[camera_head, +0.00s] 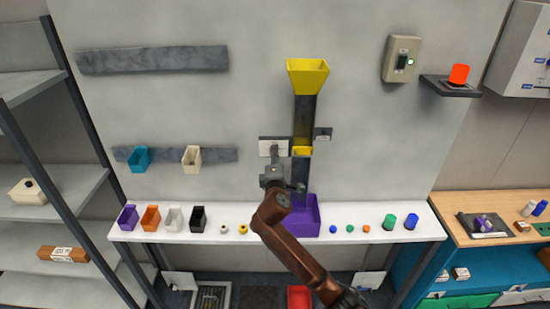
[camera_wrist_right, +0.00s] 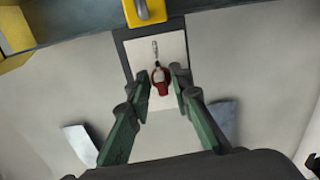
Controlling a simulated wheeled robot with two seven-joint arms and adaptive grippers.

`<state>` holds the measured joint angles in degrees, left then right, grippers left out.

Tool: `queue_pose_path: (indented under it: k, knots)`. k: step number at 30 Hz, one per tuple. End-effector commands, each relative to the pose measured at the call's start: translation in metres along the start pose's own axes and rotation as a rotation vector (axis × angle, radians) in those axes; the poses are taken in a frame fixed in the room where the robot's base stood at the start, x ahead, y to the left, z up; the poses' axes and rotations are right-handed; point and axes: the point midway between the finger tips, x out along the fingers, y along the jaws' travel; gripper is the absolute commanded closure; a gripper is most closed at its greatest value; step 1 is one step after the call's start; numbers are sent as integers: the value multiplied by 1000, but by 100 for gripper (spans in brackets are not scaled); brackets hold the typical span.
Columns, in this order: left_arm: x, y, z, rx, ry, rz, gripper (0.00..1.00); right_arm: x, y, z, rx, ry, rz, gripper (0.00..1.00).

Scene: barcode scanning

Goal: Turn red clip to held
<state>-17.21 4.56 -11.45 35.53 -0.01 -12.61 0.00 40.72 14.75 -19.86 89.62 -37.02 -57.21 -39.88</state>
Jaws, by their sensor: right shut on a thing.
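The red clip (camera_wrist_right: 160,80) is on a pale plate (camera_wrist_right: 157,52) on the wall, beside the dark chute. In the head view the plate (camera_head: 266,140) shows left of the chute, and my right gripper (camera_head: 273,160) reaches up in front of it and hides most of the clip. In the wrist view my right gripper (camera_wrist_right: 160,90) has its two fingers on either side of the red clip, closed on it. A small metal piece shows above the clip. My left gripper is not in view.
A yellow funnel (camera_head: 307,75) tops the dark chute (camera_head: 304,118). A purple bin (camera_head: 311,222) stands below on the white shelf (camera_head: 350,240), among several small bins and coloured pieces. A switch (camera_head: 401,59) and a red lamp (camera_head: 459,74) are at upper right.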

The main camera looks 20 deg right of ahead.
Motion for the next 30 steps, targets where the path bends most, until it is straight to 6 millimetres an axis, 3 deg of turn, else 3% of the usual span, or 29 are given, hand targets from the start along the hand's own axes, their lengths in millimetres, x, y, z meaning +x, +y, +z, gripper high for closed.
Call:
queue_pose_path:
  k: [22, 23, 25, 30]
  knots:
    - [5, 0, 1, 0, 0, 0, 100, 0, -2, 1, 91, -2, -2, 100]
    - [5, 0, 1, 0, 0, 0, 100, 0, -2, 1, 91, -2, -2, 79]
    - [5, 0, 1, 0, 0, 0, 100, 0, -2, 1, 91, -2, -2, 75]
    - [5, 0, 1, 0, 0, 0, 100, 0, -1, 0, 90, -1, -1, 74]
